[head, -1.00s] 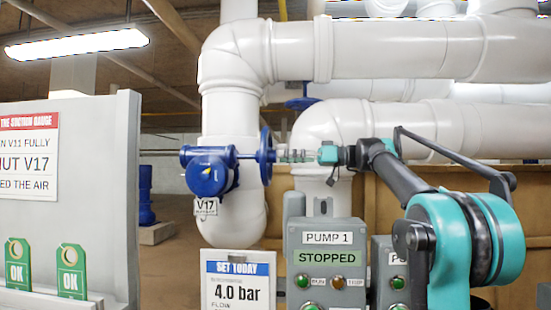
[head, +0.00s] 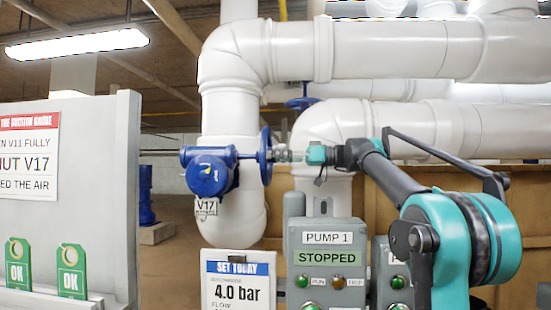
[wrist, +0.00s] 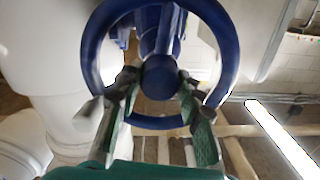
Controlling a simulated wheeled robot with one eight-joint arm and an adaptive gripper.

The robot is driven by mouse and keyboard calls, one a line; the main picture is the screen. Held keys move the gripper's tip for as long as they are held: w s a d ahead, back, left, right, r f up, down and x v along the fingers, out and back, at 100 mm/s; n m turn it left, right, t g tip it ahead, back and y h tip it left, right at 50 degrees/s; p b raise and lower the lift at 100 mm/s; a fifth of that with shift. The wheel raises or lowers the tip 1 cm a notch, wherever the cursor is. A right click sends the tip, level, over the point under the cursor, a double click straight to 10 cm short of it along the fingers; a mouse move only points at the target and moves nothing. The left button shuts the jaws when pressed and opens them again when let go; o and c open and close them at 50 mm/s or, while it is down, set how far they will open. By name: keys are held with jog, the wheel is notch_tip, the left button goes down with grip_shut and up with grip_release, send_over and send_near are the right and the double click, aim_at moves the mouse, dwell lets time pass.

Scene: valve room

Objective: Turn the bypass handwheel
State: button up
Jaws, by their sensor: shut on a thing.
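A blue handwheel (head: 265,155) stands edge-on in the head view, on the right side of a blue valve (head: 208,170) with a tag reading V17 (head: 206,207). In the wrist view the handwheel (wrist: 232,45) faces me, with its round hub (wrist: 160,77) near the middle. My gripper (head: 288,156) reaches it from the right, level with its centre. In the wrist view the two fingers of my gripper (wrist: 158,84) lie either side of the hub, shut on the wheel. The exact contact is partly hidden.
White pipes (head: 400,50) run above and behind my arm. A grey Pump 1 box (head: 325,262) reading STOPPED stands below the gripper, and a "Set today" 4.0 bar sign (head: 238,283) stands left of it. A grey panel (head: 105,190) fills the left.

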grip_shut()
jog(key=shift+m, duration=0.4)
